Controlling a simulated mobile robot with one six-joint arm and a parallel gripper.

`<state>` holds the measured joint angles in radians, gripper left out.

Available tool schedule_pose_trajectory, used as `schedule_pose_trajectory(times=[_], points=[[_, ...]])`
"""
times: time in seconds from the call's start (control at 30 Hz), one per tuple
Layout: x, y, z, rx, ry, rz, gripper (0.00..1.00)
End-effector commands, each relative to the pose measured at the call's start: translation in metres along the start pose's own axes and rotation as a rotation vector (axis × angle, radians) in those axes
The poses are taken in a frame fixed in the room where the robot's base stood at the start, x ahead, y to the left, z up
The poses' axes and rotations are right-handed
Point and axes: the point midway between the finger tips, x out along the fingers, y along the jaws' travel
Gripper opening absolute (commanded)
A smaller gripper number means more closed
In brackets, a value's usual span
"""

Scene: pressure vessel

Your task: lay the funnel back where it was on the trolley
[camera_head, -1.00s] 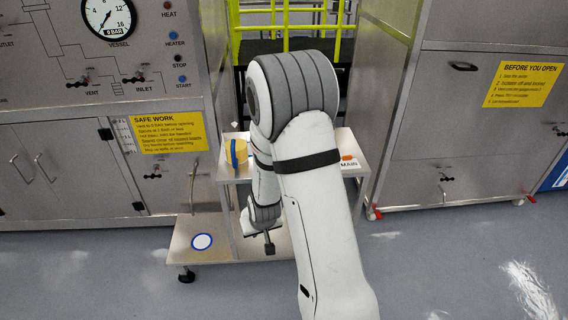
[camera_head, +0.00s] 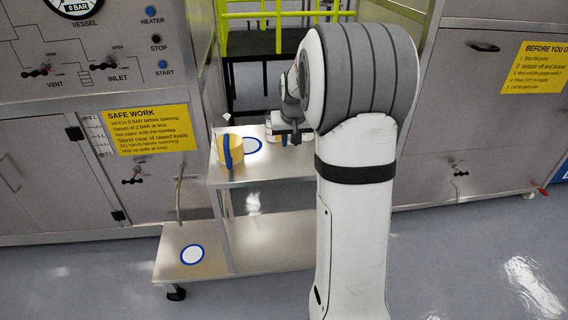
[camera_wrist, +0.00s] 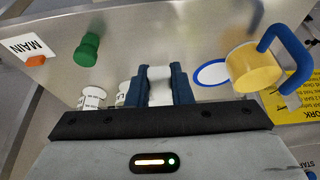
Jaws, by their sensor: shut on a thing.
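My gripper (camera_wrist: 160,82) is shut on a pale grey-white piece (camera_wrist: 160,92), which I take to be the funnel. Only a small part of it shows between the blue-grey fingers, and its shape is mostly hidden. In the head view my gripper is partly hidden by my arm, over the trolley's top. The trolley (camera_head: 285,170) has a bare steel top. A white spot with a blue ring (camera_head: 253,145) is marked on it; it also shows in the wrist view (camera_wrist: 212,73), just right of the fingers. I cannot tell whether the held piece touches the top.
A yellow jug with a blue handle (camera_head: 230,150) stands left of the ringed spot. In the wrist view, a green knobbed piece (camera_wrist: 87,50), white cylinders (camera_wrist: 92,97) and a MAIN label (camera_wrist: 30,45) lie left. The lower shelf bears another ringed spot (camera_head: 192,254).

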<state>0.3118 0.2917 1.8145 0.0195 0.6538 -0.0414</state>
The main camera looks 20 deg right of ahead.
Motion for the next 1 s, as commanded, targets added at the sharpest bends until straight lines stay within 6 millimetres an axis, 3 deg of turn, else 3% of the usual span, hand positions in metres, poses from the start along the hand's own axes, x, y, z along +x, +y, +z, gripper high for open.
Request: schedule_pose_trajectory(times=[0.2, 0.6, 0.97, 1.0], points=[[0.038, 0.000, 0.016, 0.000, -0.004, 0.000, 0.00], [0.078, -0.001, 0.032, -0.001, -0.004, -0.001, 0.00], [0.084, -0.001, 0.034, -0.002, -0.002, -0.001, 0.00], [0.084, -0.001, 0.034, -0.002, -0.002, -0.001, 0.20]])
